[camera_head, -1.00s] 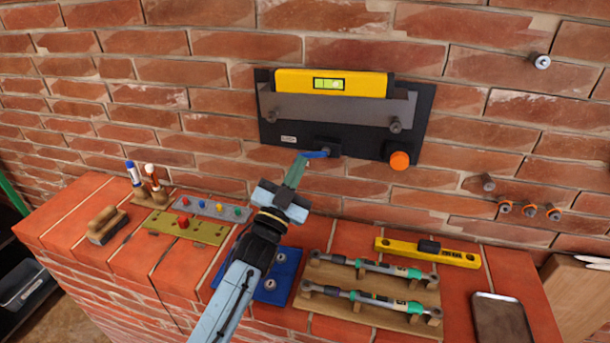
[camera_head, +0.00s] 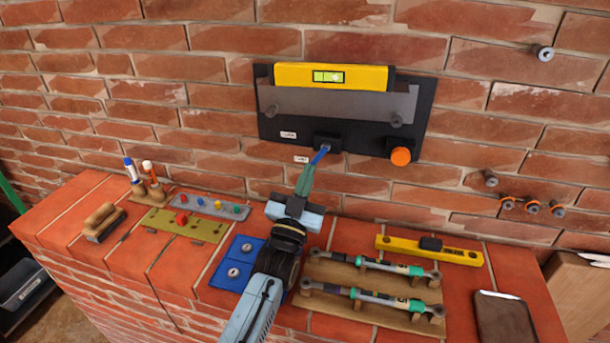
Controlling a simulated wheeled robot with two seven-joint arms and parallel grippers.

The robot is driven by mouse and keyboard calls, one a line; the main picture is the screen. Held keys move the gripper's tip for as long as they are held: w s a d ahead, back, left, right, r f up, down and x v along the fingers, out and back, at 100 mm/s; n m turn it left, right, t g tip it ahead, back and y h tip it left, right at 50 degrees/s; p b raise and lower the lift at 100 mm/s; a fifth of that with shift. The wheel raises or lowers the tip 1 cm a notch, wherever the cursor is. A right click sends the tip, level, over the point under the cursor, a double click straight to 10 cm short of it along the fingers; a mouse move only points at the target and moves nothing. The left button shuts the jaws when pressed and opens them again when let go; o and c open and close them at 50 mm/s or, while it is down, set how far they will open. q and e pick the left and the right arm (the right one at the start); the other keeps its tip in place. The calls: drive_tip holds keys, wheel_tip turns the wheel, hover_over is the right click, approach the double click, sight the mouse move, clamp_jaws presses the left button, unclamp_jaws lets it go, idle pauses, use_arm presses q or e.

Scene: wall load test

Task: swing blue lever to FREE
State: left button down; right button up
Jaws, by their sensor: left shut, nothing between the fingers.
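The blue lever (camera_head: 321,154) sits at the lower edge of the black wall panel (camera_head: 350,138), on a black pivot block (camera_head: 328,141). It slants down and to the left from the pivot. My left gripper (camera_head: 313,167) is shut, with its green fingertips at the lever's lower end; they look to be touching it. Two small white labels show, one on the panel (camera_head: 288,134) and one just below it (camera_head: 301,159); their text is too small to read. My right gripper is not in view.
A yellow level (camera_head: 290,76) rests in the grey holder on the panel, with an orange knob (camera_head: 400,157) at lower right.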

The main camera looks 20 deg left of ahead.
use_arm(q)
wheel_tip(320, 180, up, 4)
drive_tip(key=r+p, duration=0.1)
drive_tip(key=p, duration=0.3)
drive_tip(key=d+b+v, duration=0.1)
drive_tip(key=v, duration=1)
drive_tip(key=shift+f+b, duration=0.25)
drive_tip(key=shift+b, duration=0.15)
